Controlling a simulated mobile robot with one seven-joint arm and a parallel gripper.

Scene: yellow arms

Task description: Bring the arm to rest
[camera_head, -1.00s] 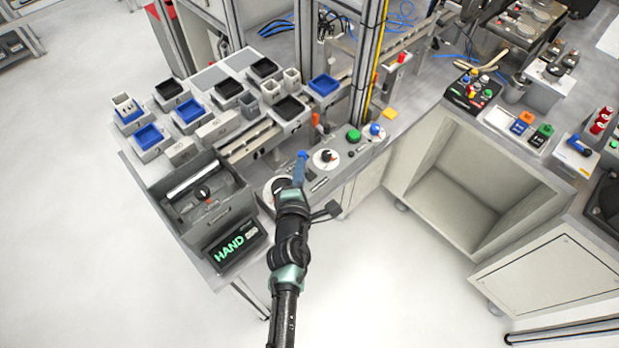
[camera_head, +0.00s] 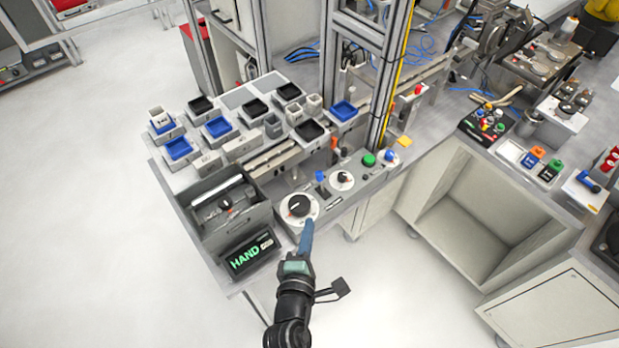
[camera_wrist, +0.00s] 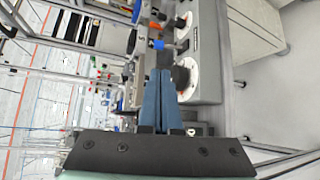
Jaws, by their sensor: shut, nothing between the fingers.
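My gripper (camera_head: 308,224) is at the front edge of the control panel, at the lower middle of the head view. In the wrist view its two blue fingers (camera_wrist: 160,78) lie together, shut and empty. In the head view the fingertips appear just below a large black rotary knob on a white dial (camera_head: 299,207). The knob also shows beside the fingertips in the wrist view (camera_wrist: 181,76). I cannot tell whether the fingertips touch the panel.
A display reading HAND (camera_head: 251,254) and a grey open box (camera_head: 228,235) stand left of the gripper. Along the panel are a blue switch (camera_head: 321,177), a smaller dial (camera_head: 342,180) and a green button (camera_head: 369,160). Clear floor (camera_head: 390,290) lies in front.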

